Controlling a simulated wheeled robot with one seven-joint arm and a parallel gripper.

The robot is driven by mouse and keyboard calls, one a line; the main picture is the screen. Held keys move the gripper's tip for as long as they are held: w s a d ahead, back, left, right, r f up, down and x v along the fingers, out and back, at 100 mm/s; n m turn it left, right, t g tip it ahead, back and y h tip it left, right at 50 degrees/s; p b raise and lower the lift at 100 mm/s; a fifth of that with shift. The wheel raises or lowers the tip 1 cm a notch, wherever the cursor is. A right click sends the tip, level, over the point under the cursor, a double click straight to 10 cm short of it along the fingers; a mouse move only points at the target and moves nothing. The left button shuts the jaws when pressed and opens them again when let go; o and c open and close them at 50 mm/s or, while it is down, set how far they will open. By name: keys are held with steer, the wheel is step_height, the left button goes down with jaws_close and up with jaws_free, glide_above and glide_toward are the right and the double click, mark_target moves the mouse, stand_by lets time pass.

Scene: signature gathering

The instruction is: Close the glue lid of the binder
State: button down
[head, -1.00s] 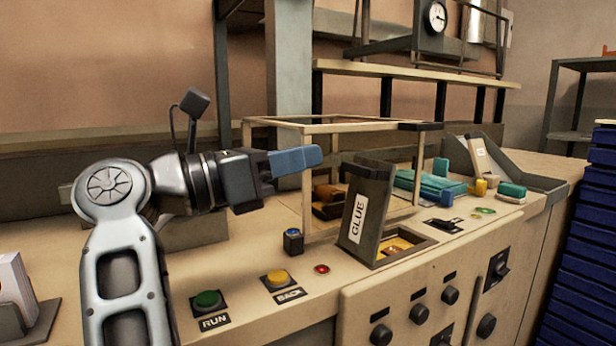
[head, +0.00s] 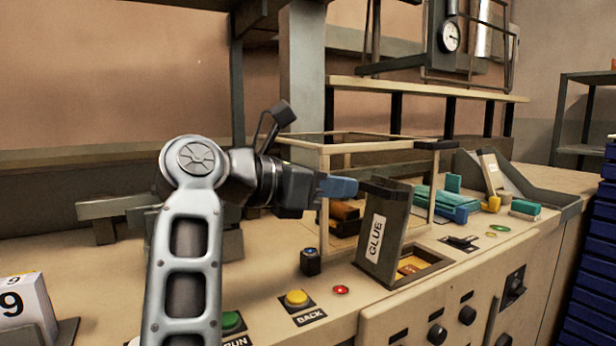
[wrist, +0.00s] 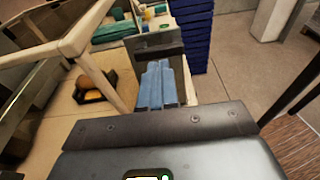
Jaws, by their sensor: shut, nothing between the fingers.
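The glue lid (head: 390,225), a dark panel with a white GLUE label, stands raised and slightly tilted at the left side of the open glue well (head: 432,262). Amber contents show inside the well. My gripper (head: 341,187) has blue fingers, shut and empty, pointing right at the height of the lid's top edge. The fingertips are right beside the lid's upper left; I cannot tell if they touch. In the wrist view, the shut fingers (wrist: 158,86) point at a dark panel (wrist: 158,44) that appears to be the lid's top.
A pale open frame (head: 325,195) stands behind the lid. Teal blocks (head: 440,203) lie to its right. A small blue-topped button box (head: 310,261), a yellow BACK button (head: 297,298) and a green RUN button (head: 231,321) are at the front left.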

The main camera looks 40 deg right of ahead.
mark_target(374, 189)
steer(key=shift+p+x, duration=0.4)
steer(key=shift+x, duration=1.6)
steer(key=shift+d, duration=0.15)
